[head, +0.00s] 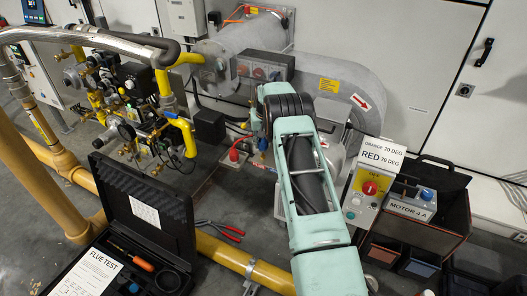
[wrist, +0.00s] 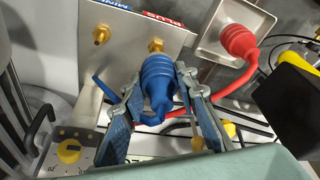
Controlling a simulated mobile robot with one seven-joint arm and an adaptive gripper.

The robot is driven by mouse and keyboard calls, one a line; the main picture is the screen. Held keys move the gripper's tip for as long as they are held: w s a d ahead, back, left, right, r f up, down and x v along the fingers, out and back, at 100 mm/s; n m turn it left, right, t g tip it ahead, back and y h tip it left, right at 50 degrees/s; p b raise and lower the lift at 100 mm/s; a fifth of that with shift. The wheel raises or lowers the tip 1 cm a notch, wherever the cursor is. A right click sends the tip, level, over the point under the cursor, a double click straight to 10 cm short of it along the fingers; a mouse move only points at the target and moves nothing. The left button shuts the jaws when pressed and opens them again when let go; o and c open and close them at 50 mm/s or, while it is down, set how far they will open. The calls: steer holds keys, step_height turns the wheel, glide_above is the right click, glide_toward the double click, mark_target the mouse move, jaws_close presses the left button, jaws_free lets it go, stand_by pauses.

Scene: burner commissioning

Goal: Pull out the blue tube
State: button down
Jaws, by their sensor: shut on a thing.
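The blue tube (wrist: 160,90) has a ribbed blue end in the middle of the wrist view. My gripper (wrist: 161,80) is shut on this end, with one finger on each side of it. The blue end is right in front of a brass nipple (wrist: 155,46) below the red PLUS label (wrist: 163,19). I cannot tell whether it is still seated on the nipple or just off it. A second brass nipple (wrist: 101,35) is bare, below the blue MINUS label (wrist: 112,5).
A red ribbed tube end (wrist: 238,40) sits in a grey box at the upper right, its red tube passing behind my fingers. A yellow-and-black part (wrist: 290,90) is close on the right. A dial with a yellow knob (wrist: 69,150) is at the lower left. Red-handled pliers (head: 222,230) lie on the floor.

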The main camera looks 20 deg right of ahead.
steer(key=shift+r, duration=0.2)
steer(key=shift+r+p, duration=0.9)
steer(key=shift+r, duration=0.95)
steer(key=shift+s, duration=0.1)
